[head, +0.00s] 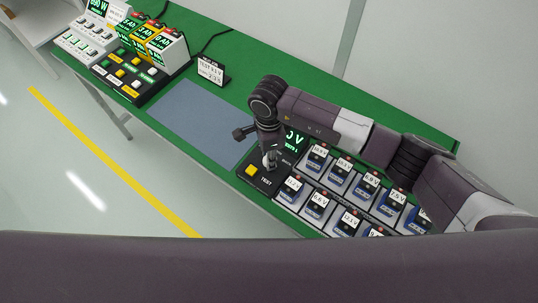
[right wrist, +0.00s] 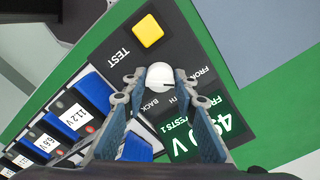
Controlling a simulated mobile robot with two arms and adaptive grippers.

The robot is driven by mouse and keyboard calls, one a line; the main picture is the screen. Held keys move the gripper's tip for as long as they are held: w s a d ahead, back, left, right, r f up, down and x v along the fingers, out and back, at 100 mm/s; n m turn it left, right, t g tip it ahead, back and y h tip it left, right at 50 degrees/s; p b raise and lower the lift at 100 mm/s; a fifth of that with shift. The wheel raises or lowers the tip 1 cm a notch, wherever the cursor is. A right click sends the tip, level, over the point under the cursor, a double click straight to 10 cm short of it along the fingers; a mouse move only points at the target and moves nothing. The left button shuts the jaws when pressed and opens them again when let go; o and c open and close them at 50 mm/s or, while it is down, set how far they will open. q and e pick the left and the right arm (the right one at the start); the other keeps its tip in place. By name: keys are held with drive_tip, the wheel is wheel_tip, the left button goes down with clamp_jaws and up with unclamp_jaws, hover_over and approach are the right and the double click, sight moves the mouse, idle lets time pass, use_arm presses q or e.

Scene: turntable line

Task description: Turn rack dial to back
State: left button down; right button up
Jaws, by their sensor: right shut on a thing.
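The rack dial is a small white knob (right wrist: 160,72) on a black panel (right wrist: 197,58) in the right wrist view. Lettering around it reads FRONT and BACK, with a partly covered word between them. My right gripper (right wrist: 158,79) is shut on the dial, one fingertip on each side; which word the dial points to cannot be told. In the head view my right gripper (head: 270,160) reaches down onto the panel next to the yellow TEST button (head: 251,170) and mostly hides the dial. My left gripper is not in view.
A green-lit voltage display (head: 294,141) adjoins the dial. Rows of blue battery packs with voltage labels (head: 341,168) fill the rack at right. A blue-grey mat (head: 200,122) lies bare on the green table. A small sign (head: 211,71) and a charger station (head: 130,72) stand farther left.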

drive_tip(key=shift+w+m+b, duration=0.1)
drive_tip(key=shift+m+b, duration=0.2)
drive_tip(key=shift+b, duration=0.05)
drive_tip(key=m+b, duration=0.2)
drive_tip(key=shift+f+m, duration=0.15)
drive_tip(key=shift+m, duration=0.15)
drive_tip(key=m+b, duration=0.4)
drive_tip(key=m, duration=0.2)
drive_tip(key=m+b, duration=0.3)
drive_tip(key=m, duration=0.2)
drive_tip(key=shift+m+b, duration=0.4)
drive_tip(key=shift+r+m+b, duration=0.15)
drive_tip(key=shift+m+b, duration=0.45)
drive_tip(key=shift+m, duration=0.65)
drive_tip(key=shift+r+m+b, duration=0.1)
drive_tip(key=shift+m+b, duration=0.45)
drive_tip(key=shift+m, duration=0.7)
drive_tip(key=o, duration=1.2)
drive_tip(key=shift+c, duration=0.2)
